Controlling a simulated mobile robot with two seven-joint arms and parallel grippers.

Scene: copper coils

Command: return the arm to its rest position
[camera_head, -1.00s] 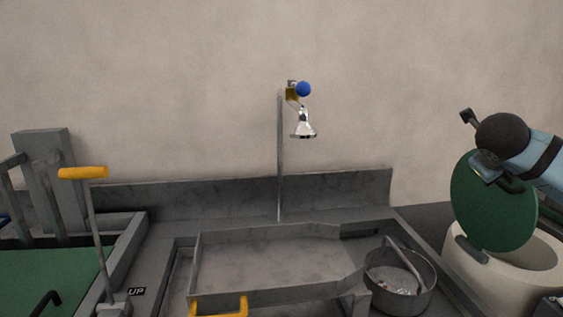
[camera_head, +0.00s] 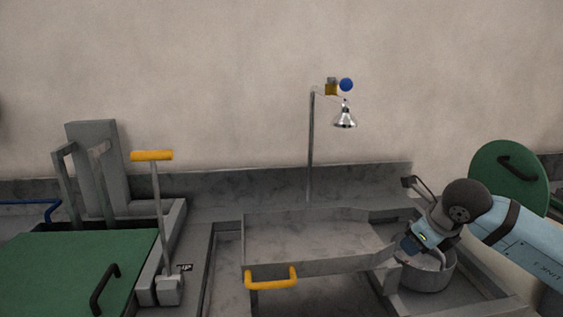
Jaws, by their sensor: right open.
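My right arm comes in from the right, its forearm pale blue with a dark round joint. My right gripper (camera_head: 408,247) is at its end, pointing down and left. It is open, with nothing seen in it. It is in front of the round metal pan (camera_head: 428,276) and covers part of it; I cannot tell its height above the pan. The round green lid (camera_head: 495,172) with a black handle stands tilted up behind my forearm, apart from the gripper. My left gripper is not in view.
A grey trough with a yellow handle (camera_head: 271,280) lies left of the gripper. A bell (camera_head: 345,118) hangs from a thin post. A lever with a yellow grip (camera_head: 152,156) and a green cover (camera_head: 60,270) are at left. The space above the trough is free.

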